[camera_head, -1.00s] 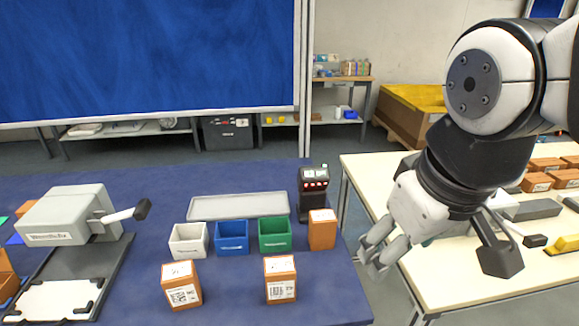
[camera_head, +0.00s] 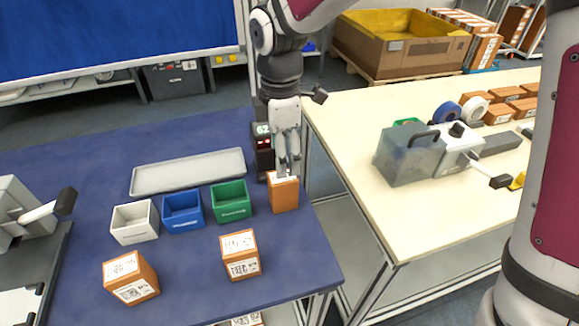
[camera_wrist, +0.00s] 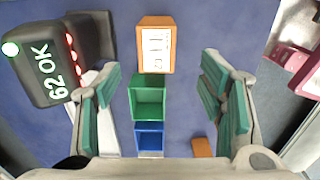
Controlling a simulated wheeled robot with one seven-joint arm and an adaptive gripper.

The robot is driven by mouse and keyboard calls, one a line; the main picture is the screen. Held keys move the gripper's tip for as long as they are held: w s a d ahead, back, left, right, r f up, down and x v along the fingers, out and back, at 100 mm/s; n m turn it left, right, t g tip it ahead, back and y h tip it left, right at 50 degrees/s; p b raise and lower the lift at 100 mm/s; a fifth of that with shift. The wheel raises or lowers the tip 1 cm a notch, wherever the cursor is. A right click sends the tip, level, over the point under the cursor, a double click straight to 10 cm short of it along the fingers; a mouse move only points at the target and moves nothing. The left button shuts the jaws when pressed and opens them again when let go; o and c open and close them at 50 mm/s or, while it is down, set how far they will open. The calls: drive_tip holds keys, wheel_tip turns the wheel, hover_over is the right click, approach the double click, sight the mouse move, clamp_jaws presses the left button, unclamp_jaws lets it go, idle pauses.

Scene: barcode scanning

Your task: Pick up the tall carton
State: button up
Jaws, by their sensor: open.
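The tall carton (camera_head: 284,196) is orange-brown with a white label on top. It stands upright near the right edge of the blue table, beside the black scanner device. In the wrist view its labelled top (camera_wrist: 156,45) lies at the upper middle, between the lines of the fingers but beyond their tips. My gripper (camera_head: 287,168) points down just above the carton in the head view, partly covering the device. In the wrist view its green-padded fingers (camera_wrist: 163,90) are spread wide with nothing between them in their grip. I cannot tell the exact height gap.
White (camera_head: 134,222), blue (camera_head: 183,211) and green (camera_head: 231,201) bins stand left. Two shorter cartons (camera_head: 131,277) (camera_head: 240,255) stand in front. A grey tray (camera_head: 188,171) lies behind.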

sight(283, 180)
wheel_tip(283, 180, down, 8)
drive_tip(key=shift+f, duration=0.2)
drive_tip(key=shift+w+f, duration=0.15)
drive_tip(key=shift+f, duration=1.2)
drive_tip(key=shift+w+f, duration=0.1)
drive_tip(key=shift+f, duration=1.2)
clamp_jaws()
drive_tip(key=shift+r, duration=0.1)
